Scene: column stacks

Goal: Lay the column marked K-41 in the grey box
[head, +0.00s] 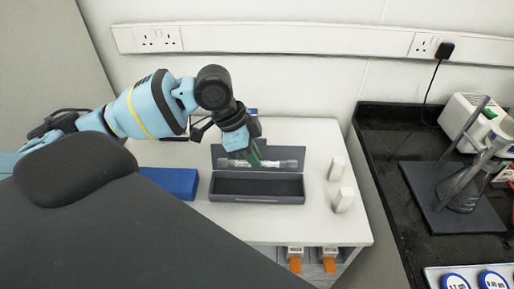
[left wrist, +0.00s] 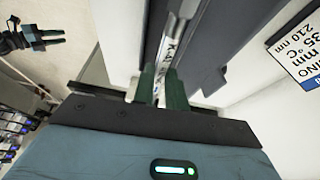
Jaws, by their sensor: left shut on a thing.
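My left gripper (head: 252,157) is shut on a column (head: 283,163), a clear and silvery tube with dark ends. It is held roughly level over the back part of the open grey box (head: 256,199), in front of the raised lid. I cannot tell if it touches the box. In the left wrist view the column (left wrist: 178,35) lies between the green fingers (left wrist: 160,88), and its label reads K-41 as far as it shows. The box's inside looks empty. My right gripper (left wrist: 40,38) shows small at the upper left of the left wrist view; its jaw gap is unclear.
A blue box (head: 170,182) lies left of the grey box. Two white blocks (head: 343,200) stand to its right. Orange-tabbed items (head: 296,264) sit below the white table's front edge. A black bench (head: 400,185) with a stand is farther right.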

